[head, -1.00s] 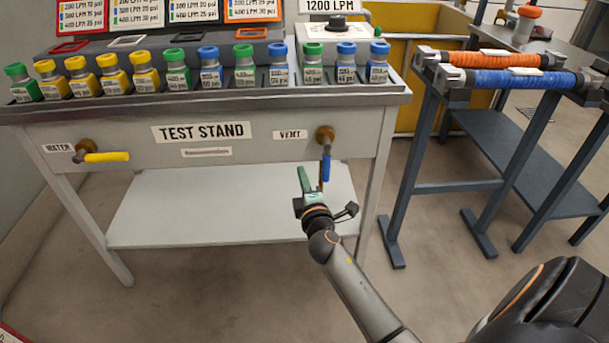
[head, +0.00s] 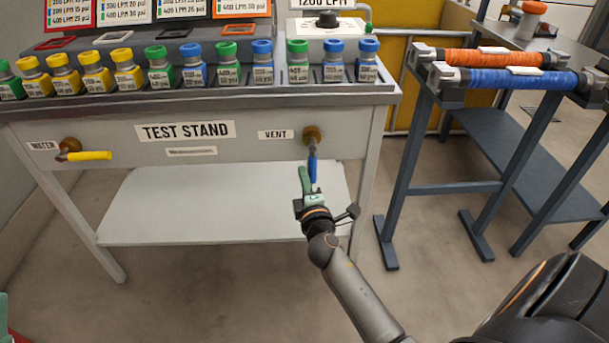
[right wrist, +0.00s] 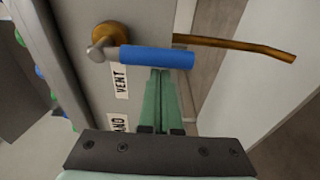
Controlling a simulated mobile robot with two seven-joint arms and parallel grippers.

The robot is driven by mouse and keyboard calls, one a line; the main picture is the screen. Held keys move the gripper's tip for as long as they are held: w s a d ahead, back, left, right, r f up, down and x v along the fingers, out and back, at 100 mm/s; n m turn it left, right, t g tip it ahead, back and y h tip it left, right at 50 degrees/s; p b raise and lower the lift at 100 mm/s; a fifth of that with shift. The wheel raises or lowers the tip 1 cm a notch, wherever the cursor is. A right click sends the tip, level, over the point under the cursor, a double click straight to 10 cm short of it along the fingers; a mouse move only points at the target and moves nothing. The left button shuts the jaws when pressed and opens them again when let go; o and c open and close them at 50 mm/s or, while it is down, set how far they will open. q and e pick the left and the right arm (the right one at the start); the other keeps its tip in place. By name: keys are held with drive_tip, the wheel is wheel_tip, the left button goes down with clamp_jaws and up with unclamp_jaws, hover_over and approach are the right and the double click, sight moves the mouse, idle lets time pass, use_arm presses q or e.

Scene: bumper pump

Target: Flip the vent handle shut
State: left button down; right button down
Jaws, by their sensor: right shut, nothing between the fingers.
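The vent valve (head: 312,134) sits on the front panel of the test stand, right of the VENT label (head: 276,134). Its blue handle (head: 313,168) hangs straight down. In the right wrist view the blue handle (right wrist: 157,57) lies across the picture, with a brown pipe (right wrist: 235,44) beyond it. My right gripper (head: 305,178) has its green fingers together, empty, just left of the handle in the head view. In the right wrist view the fingertips (right wrist: 161,75) are close to the handle's side; I cannot tell whether they touch. A green sliver (head: 3,308) at the left edge may be my left gripper.
The water valve's yellow handle (head: 88,156) points sideways at the left. Several capped bottles (head: 160,70) line the stand's top (head: 200,97). A white lower shelf (head: 170,210) lies under the panel. A rack (head: 424,150) with orange and blue rolls stands right; open floor lies between.

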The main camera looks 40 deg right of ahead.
idle(0.5)
drive_tip(key=shift+s+d+n+p, duration=0.1)
drive_tip(key=shift+d+n+p, duration=0.05)
drive_tip(key=shift+n+p, duration=0.25)
